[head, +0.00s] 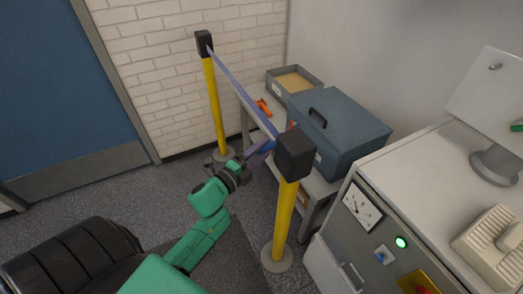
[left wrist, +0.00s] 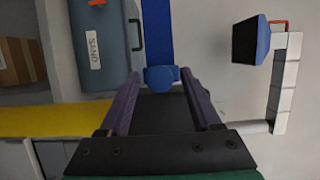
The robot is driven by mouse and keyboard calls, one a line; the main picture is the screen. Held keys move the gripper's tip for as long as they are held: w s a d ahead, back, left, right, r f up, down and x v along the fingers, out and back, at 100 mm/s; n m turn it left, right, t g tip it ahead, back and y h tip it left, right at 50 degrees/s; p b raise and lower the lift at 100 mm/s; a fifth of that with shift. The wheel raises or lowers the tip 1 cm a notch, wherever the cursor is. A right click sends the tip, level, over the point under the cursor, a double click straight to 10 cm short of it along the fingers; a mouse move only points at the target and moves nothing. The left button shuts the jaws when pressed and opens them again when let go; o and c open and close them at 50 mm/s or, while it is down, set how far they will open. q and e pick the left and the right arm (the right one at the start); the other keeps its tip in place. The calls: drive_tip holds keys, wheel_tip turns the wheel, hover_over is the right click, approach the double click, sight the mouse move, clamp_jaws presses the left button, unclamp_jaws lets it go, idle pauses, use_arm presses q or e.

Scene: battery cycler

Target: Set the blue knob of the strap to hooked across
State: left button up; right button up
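In the head view the blue strap (head: 235,85) spans from the far yellow post (head: 214,105) to the black head (head: 294,154) of the near yellow post (head: 284,220). The blue knob (left wrist: 160,78) shows in the left wrist view, at the end of the strap (left wrist: 157,30) by the black post head (left wrist: 168,108). My left gripper (head: 262,148) is beside the near post head. In the left wrist view its purple fingers (left wrist: 160,82) are apart, with the knob between their tips and narrow gaps beside it. My right gripper is not in view.
A blue-grey box (head: 345,128) with a handle and a sand tray (head: 293,82) stand on a bench behind the strap. An orange tool (head: 263,107) lies there. A grey cabinet (head: 375,220) with a dial stands at right.

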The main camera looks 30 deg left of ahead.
use_arm(q)
drive_tip(key=shift+s+a+f, duration=0.15)
drive_tip(key=b+v, duration=0.2)
drive_tip(key=v, duration=1.2)
drive_tip(key=shift+b, duration=0.4)
drive_tip(key=shift+s, duration=0.1)
